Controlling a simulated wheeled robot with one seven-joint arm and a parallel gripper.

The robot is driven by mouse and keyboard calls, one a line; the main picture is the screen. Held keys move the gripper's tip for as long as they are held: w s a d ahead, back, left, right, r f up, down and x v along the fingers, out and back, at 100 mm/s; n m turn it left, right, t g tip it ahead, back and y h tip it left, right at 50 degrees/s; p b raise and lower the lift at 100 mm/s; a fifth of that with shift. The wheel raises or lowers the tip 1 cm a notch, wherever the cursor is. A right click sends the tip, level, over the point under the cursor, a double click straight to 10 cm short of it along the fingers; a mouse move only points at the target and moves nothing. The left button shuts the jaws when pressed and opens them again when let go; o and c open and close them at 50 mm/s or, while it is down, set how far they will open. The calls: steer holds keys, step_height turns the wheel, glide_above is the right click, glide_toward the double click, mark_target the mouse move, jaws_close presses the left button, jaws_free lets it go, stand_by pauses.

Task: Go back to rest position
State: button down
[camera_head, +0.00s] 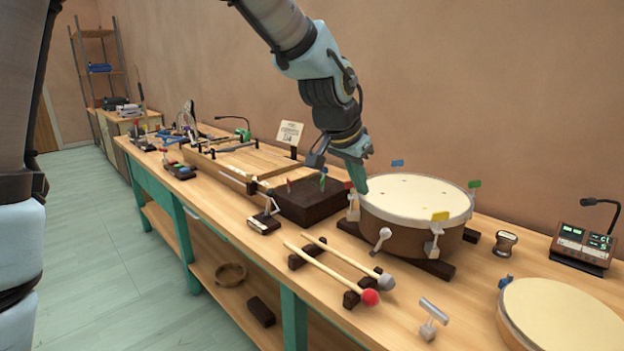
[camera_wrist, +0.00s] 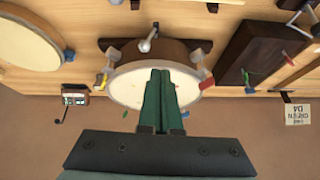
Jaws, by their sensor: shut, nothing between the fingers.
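My gripper (camera_head: 360,183) points down at the left rim of the snare-like drum (camera_head: 418,195) in the head view. Its two green fingers (camera_wrist: 161,88) are together and hold nothing. In the wrist view the fingers lie across the pale head of the drum (camera_wrist: 130,89). I cannot tell whether the fingertips touch the drum. The drum is brown with metal lugs and colored tabs around its rim, and it sits on dark rails. My arm reaches down from the top of the head view.
Two mallets, one with a red head (camera_head: 369,297) and one with a grey head (camera_head: 386,282), lie on dark rests in front. A dark block (camera_head: 309,204) stands left of the drum. A second drum (camera_head: 563,318) and a display box (camera_head: 583,246) are at right. A wall stands behind.

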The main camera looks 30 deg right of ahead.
steer(key=w+a+f+n+t+y+p, duration=0.15)
steer(key=w+a+n, duration=0.3)
steer(key=a, duration=0.75)
steer(key=w+a+f+n+y+p, duration=0.1)
steer(key=w+a+f+n+y, duration=0.15)
steer(key=w+a, duration=0.7)
steer(key=s+a+f+n, duration=0.1)
steer(key=s+a+n, duration=0.2)
steer(key=a, duration=0.9)
steer(key=s+a+f+n+g+y+p, duration=0.1)
steer(key=s+a+n, duration=0.3)
steer(key=a, duration=0.8)
steer(key=shift+s+a+n, duration=0.3)
steer(key=shift+s, duration=0.4)
